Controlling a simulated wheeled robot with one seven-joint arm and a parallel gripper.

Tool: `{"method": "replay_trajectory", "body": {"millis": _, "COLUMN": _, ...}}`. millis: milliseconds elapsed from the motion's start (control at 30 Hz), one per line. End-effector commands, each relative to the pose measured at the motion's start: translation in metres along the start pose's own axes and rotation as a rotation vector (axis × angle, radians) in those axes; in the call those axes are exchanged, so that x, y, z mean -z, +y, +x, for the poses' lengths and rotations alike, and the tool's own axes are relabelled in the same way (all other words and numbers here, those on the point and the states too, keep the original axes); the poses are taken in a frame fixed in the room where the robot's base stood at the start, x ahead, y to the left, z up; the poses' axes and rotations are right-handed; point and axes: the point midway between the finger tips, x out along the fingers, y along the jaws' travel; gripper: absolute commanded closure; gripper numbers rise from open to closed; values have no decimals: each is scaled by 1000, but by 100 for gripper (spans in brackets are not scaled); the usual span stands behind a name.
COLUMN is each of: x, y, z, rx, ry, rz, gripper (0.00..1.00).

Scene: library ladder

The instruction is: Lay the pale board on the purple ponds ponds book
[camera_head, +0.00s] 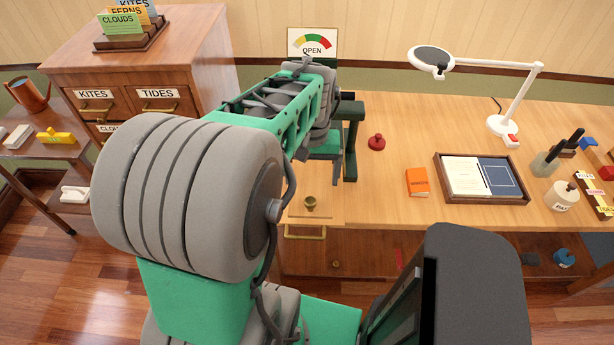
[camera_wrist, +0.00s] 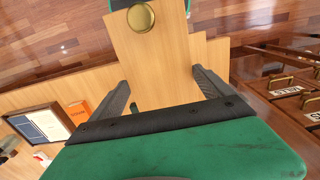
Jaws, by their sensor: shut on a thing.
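The pale board (camera_wrist: 150,60) is a light wood panel with a round brass knob (camera_wrist: 140,18) near its far end. In the wrist view it lies between the two dark fingers of my gripper (camera_wrist: 160,78), which is shut on its sides. In the head view the knob end of the board (camera_head: 298,211) shows at the desk's front edge, above a brass drawer handle (camera_head: 305,234). My arm hides the rest, and I cannot tell whether the board touches the desk. I cannot make out a purple ponds book in either view.
A dark green stand (camera_head: 351,140) is close right of my gripper. Farther right on the desk are a red knobbed object (camera_head: 377,142), an orange book (camera_head: 417,182), a tray (camera_head: 487,200) with papers and a blue book, and a white lamp (camera_head: 503,125). A drawer cabinet (camera_head: 140,70) stands left.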

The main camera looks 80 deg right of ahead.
Motion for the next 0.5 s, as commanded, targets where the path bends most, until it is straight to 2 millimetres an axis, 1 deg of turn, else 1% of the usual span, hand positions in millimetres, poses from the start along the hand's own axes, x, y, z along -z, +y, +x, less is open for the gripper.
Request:
{"method": "replay_trajectory", "body": {"millis": 33, "x": 14, "y": -4, "z": 4, "rx": 1, "ry": -5, "rz": -4, "gripper": 57}}
{"method": "replay_trajectory", "body": {"millis": 100, "x": 26, "y": -7, "z": 24, "rx": 1, "ry": -7, "rz": -2, "gripper": 57}}
{"method": "replay_trajectory", "body": {"millis": 200, "x": 43, "y": -10, "z": 43, "rx": 1, "ry": -4, "rz": -1, "gripper": 57}}
{"method": "replay_trajectory", "body": {"millis": 400, "x": 60, "y": -13, "z": 63, "rx": 0, "ry": 0, "rz": -1, "gripper": 57}}
{"method": "replay_trajectory", "body": {"millis": 467, "x": 61, "y": -14, "z": 73, "rx": 0, "ry": -2, "rz": 0, "gripper": 57}}
{"method": "replay_trajectory", "body": {"millis": 500, "x": 60, "y": -14, "z": 81, "rx": 0, "ry": -3, "rz": 0, "gripper": 57}}
